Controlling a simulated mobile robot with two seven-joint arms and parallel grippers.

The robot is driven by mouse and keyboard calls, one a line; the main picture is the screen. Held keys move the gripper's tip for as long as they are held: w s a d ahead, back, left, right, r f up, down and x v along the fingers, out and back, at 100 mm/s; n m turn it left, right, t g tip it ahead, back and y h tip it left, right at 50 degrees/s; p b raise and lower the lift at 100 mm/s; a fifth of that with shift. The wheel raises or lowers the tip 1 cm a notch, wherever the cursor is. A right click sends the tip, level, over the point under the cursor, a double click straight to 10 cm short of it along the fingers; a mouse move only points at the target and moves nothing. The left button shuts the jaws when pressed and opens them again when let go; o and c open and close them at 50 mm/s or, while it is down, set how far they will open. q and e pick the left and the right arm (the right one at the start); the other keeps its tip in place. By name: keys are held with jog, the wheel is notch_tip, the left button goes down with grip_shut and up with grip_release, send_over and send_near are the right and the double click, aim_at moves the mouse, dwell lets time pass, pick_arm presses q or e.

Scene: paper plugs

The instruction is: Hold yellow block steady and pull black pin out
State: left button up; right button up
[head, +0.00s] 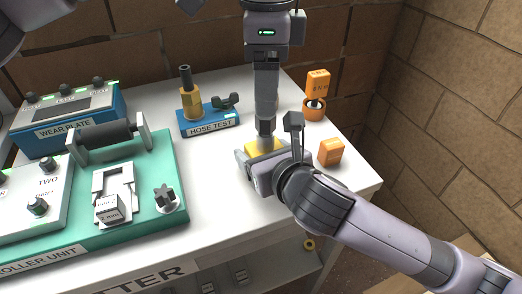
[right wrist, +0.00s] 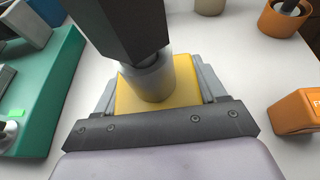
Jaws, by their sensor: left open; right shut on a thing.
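The yellow block (head: 256,147) stands on the white table and bears a grey cylinder (right wrist: 148,82) on its top. My right gripper (head: 268,155) is shut on the block, with a jaw at each side in the right wrist view. My left gripper (head: 266,122) points straight down above the block, its dark fingers at the top of the cylinder. It is open, though one finger hides the other side.
An orange block (head: 331,152) lies right of my right gripper, near the table edge. An orange cup (head: 314,108) stands behind it. The blue hose test stand (head: 210,122) and the green roller unit (head: 165,215) are to the left. White table between is clear.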

pick_arm(q)
jog(key=shift+r, duration=0.1)
jog(key=shift+c, duration=0.6)
notch_tip(320, 180, up, 5)
send_over(265, 127)
jog(key=w, duration=0.1)
jog(key=shift+m, duration=0.4)
jog(key=shift+w+f, duration=0.2)
jog(key=shift+f, duration=2.65)
jog(key=shift+f, duration=0.1)
jog(key=shift+f, duration=1.9)
grip_shut()
